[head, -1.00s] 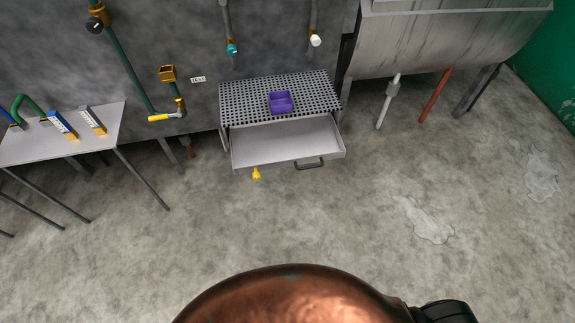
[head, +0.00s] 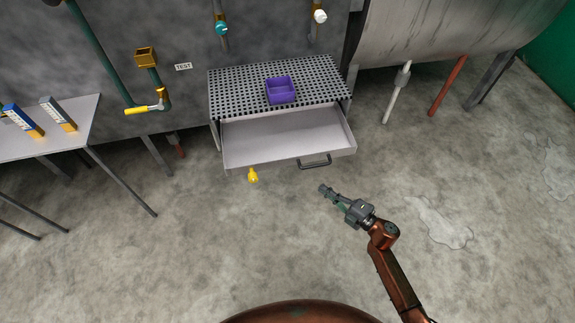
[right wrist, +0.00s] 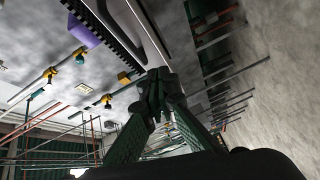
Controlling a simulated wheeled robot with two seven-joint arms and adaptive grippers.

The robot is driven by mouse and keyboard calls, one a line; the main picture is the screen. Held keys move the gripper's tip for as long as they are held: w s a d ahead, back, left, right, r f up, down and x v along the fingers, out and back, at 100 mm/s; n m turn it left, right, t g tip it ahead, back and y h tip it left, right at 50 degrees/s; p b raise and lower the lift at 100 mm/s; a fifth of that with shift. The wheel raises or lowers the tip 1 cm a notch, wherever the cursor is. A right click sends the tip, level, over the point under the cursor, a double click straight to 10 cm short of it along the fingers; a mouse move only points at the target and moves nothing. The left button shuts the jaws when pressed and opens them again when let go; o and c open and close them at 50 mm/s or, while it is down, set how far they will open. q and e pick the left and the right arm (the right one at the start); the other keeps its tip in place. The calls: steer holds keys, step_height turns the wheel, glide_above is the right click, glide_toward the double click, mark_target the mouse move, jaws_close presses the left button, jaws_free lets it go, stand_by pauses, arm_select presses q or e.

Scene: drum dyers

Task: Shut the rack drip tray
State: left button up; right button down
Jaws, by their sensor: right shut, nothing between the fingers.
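The drip tray (head: 285,137) is a shallow pale-grey drawer, pulled out toward me below the perforated rack top (head: 235,92). Its dark bar handle (head: 314,163) is on the front face, right of the middle. My right gripper (head: 323,188) is shut and empty, in front of the tray and a little below the handle in the head view, apart from it. In the right wrist view my shut fingers (right wrist: 156,82) point toward the pale tray edge (right wrist: 150,38). My left gripper is not in view.
A purple bin (head: 281,90) sits on the rack top. A small yellow object (head: 253,175) shows by the tray's front left. A side table (head: 75,130) with boxes stands left, and a large tank (head: 450,35) stands right. Open concrete floor lies in front.

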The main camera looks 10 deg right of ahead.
mark_target(290, 165)
steer(key=a+r+n+g+y+b, duration=0.1)
steer(key=a+r+n+y, duration=0.2)
steer(key=a+r+n, duration=0.15)
steer(key=b+x, duration=0.1)
steer(key=x, duration=0.3)
steer(key=w+d+b+x, duration=0.1)
steer(key=x, duration=0.2)
steer(key=b+x, duration=0.1)
steer(key=x, duration=0.3)
steer(key=shift+w+f+b, duration=0.35)
steer(key=shift+w+b, duration=0.05)
steer(key=shift+w, duration=0.15)
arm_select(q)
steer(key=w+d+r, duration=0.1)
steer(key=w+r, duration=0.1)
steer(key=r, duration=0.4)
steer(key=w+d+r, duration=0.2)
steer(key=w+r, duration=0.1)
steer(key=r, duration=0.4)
arm_select(e)
steer(key=shift+w+r, duration=0.15)
steer(key=shift+w, duration=0.35)
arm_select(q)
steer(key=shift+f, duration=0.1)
